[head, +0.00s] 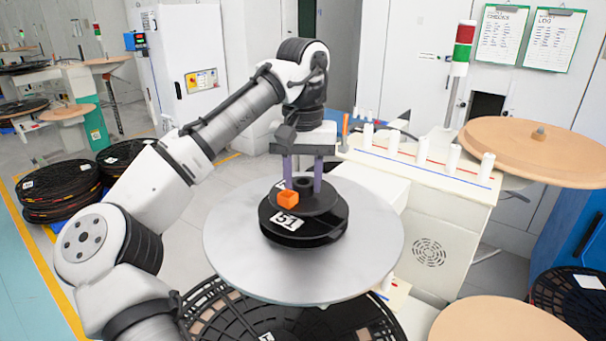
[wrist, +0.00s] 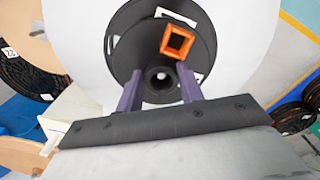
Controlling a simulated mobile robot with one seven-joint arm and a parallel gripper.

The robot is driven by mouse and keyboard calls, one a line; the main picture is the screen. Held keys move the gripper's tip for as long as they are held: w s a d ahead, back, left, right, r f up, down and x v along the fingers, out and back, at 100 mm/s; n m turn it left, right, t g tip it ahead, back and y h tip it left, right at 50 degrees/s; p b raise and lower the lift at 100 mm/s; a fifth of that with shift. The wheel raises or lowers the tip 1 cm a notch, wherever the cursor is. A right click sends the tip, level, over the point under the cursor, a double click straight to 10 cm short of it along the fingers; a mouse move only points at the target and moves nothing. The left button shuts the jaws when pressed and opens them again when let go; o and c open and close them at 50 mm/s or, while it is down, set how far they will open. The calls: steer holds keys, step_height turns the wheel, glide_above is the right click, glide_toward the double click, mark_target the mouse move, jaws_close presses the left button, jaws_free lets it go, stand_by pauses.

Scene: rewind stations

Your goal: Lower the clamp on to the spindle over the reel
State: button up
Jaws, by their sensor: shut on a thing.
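A black reel (head: 290,232) with a white label "51" lies flat on a round grey turntable (head: 235,255). My gripper (head: 303,188) points down above the reel, its two purple fingers shut on a dark clamp (wrist: 158,94). In the wrist view my gripper (wrist: 161,82) has the clamp between its fingertips, with a round bright spot at its centre. I cannot tell whether that spot is the spindle. The spindle is otherwise hidden. The clamp is hard to separate from the black reel, and I cannot tell whether they touch.
A cream cabinet (head: 430,205) with several white pegs stands to the right behind the turntable. A signal lamp (head: 463,45) rises behind it. Tan round tables (head: 540,150) stand at right. Black reels lie on the floor at left (head: 60,190) and below the turntable (head: 260,318).

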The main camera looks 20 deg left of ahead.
steer(key=shift+f, duration=0.4)
steer(key=o, duration=1.4)
steer(key=shift+c, duration=0.2)
